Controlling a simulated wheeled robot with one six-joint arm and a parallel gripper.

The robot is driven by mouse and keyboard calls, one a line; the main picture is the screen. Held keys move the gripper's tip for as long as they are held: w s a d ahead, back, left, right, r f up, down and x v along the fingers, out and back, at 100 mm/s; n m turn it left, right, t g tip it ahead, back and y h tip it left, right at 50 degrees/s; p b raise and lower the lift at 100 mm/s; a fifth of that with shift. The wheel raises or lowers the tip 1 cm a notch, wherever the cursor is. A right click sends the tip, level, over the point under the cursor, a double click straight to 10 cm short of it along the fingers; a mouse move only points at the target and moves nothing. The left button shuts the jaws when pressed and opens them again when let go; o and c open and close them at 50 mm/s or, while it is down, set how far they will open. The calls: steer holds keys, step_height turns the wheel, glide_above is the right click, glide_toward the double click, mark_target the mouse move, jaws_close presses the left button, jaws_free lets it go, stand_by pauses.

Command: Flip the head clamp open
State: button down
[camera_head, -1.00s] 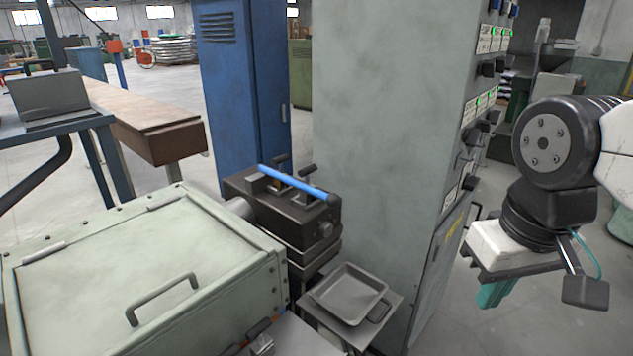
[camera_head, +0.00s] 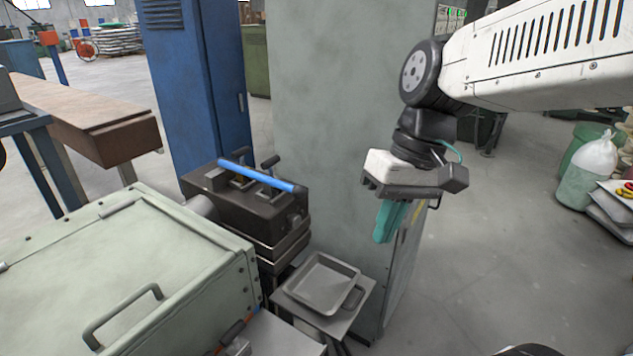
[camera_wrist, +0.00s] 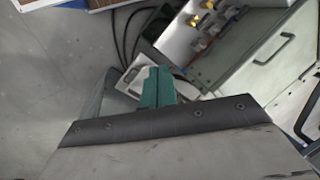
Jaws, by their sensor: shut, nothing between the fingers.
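The head clamp (camera_head: 250,205) is a dark block with black levers and a bright blue bar (camera_head: 258,175) lying across its top. It sits beside the pale green box, left of the grey cabinet. My gripper (camera_head: 388,222) has teal fingers that are shut and empty, pointing down. In the head view it appears to the right of the clamp, in front of the grey cabinet, clearly apart from the clamp. The gripper's teal fingers also show in the wrist view (camera_wrist: 157,88). I cannot make out the clamp in the wrist view.
A pale green box (camera_head: 150,250) with a handle fills the lower left. A metal tray (camera_head: 322,285) rests on a small stand below the clamp. The tall grey cabinet (camera_head: 325,130) and blue cabinet (camera_head: 195,100) stand behind. Open floor lies to the right.

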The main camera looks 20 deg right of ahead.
steer(key=w+d+f+t+y, duration=0.1)
steer(key=w+d+y, duration=0.25)
steer(key=w, duration=0.75)
steer(key=w+d+f+t+y, duration=0.15)
steer(key=w+y, duration=0.35)
steer(key=w, duration=0.6)
steer(key=w+d+f+m+t+y, duration=0.1)
steer(key=w+d+f+t+y, duration=0.1)
steer(key=w+d, duration=0.5)
steer(key=shift+w+d+f+t, duration=0.25)
steer(key=shift+d+f+t, duration=0.3)
steer(key=shift+d+f, duration=0.35)
steer(key=shift+a, duration=0.1)
steer(key=s+a+x, duration=0.1)
steer(key=s+x, duration=0.1)
steer(key=x, duration=1.1)
steer(key=shift+s+f, duration=0.25)
steer(key=shift+s, duration=0.15)
